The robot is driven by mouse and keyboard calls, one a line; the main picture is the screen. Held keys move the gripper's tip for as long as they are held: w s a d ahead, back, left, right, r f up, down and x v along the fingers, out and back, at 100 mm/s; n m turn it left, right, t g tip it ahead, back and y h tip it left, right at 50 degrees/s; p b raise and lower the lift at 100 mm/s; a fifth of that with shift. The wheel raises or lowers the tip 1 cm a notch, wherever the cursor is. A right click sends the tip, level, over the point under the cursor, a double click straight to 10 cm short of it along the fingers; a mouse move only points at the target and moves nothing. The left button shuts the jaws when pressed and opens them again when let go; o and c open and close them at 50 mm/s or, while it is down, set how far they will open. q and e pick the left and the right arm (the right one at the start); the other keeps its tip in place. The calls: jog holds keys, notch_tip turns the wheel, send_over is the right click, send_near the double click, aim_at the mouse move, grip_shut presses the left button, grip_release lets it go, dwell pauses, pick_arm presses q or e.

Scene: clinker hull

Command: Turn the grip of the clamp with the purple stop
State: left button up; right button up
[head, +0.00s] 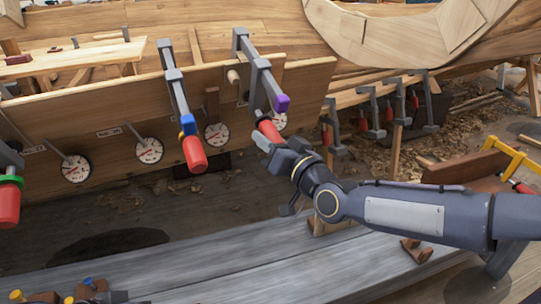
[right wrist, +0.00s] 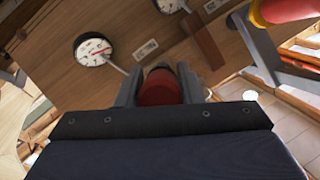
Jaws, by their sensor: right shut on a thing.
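The clamp with the purple stop (head: 282,103) hangs over the hull plank's edge, right of the clamp with the blue stop. Its red grip (head: 268,130) points down toward me, partly hidden by my right gripper (head: 268,142). My right gripper is shut on this grip; in the right wrist view the red grip (right wrist: 160,87) sits between the two fingers. A round dial (head: 280,121) is partly hidden behind the grip. My left gripper is not in view.
The clamp with the blue stop (head: 188,124) has a red grip hanging close by on the left. A clamp with a green stop (head: 10,180) is at the far left. Several clamps (head: 374,115) hang at the right. A grey plank bench (head: 220,268) lies in front.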

jog(key=shift+f+m+y+b, duration=0.2)
jog(key=shift+m+y+b, duration=0.5)
jog(key=shift+m+b, duration=0.2)
jog(key=shift+a+r+m+g+y, duration=0.15)
jog(key=shift+m+g+y, duration=0.15)
jog(key=shift+m+y, duration=0.45)
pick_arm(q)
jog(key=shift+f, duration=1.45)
pick_arm(e)
jog(key=shift+s+r+m+y, duration=0.15)
jog(key=shift+m+y, duration=0.2)
jog(key=shift+m, duration=0.5)
jog(key=o, duration=1)
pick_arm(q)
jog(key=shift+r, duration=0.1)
pick_arm(e)
jog(key=shift+s, duration=0.1)
